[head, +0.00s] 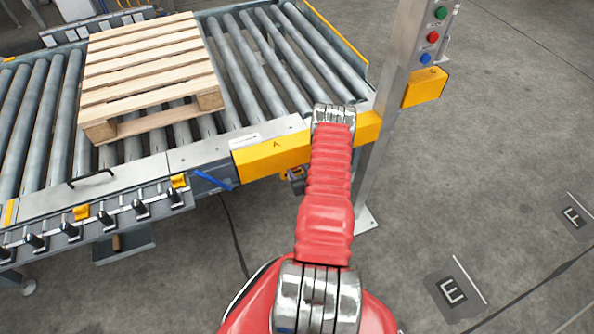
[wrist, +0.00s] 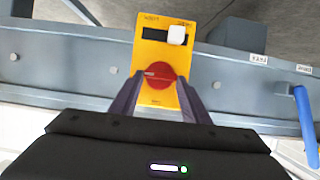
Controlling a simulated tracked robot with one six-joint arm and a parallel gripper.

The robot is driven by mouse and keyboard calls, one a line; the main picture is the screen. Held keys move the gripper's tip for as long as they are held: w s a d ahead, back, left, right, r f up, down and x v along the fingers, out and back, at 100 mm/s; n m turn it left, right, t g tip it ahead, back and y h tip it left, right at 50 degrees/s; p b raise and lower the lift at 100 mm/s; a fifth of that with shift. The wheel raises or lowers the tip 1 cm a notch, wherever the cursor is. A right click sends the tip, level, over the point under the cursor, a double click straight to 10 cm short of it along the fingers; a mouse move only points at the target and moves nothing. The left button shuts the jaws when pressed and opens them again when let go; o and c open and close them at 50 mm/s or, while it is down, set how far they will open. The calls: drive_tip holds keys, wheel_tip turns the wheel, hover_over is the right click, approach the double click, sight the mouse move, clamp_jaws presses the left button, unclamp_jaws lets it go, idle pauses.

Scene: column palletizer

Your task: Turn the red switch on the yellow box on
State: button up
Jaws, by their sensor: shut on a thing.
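The yellow box (wrist: 158,38) is fixed to a grey metal beam in the wrist view. Its round red switch (wrist: 158,70) is on the lower part of its face, with a white knob (wrist: 177,35) on a dark slot above. My gripper (wrist: 159,79) is shut on the red switch, with one dark finger on each side of it. The switch's lower edge is close between the fingers. In the head view my red arm reaches down to the conveyor edge and hides the gripper. The switch cannot be made out there.
A blue handle (wrist: 306,125) juts from the beam right of the box. In the head view, a wooden pallet (head: 150,65) sits on the roller conveyor (head: 270,60). A grey post (head: 400,60) with coloured buttons stands right of my arm.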

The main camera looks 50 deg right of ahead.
drive_tip(key=shift+a+n, duration=0.1)
drive_tip(key=shift+n, duration=0.2)
drive_tip(key=n+h, duration=0.2)
drive_tip(key=n, duration=0.1)
drive_tip(key=a+n+g+h, duration=0.1)
drive_tip(key=n, duration=0.1)
drive_tip(key=shift+w+f+h, duration=0.3)
drive_tip(key=shift+w, duration=0.1)
drive_tip(key=n+h, duration=0.1)
drive_tip(key=n, duration=0.1)
drive_tip(key=f+n+h, duration=0.1)
drive_tip(key=n, duration=0.2)
drive_tip(key=n+h, duration=0.1)
drive_tip(key=n, duration=0.2)
drive_tip(key=shift+w+a+f+h, duration=0.15)
drive_tip(key=shift+a+f+h, duration=0.05)
drive_tip(key=shift+a+h, duration=0.2)
drive_tip(key=o, duration=0.8)
drive_tip(key=shift+c, duration=0.2)
drive_tip(key=shift+o, duration=1.4)
drive_tip(key=shift+d, duration=0.15)
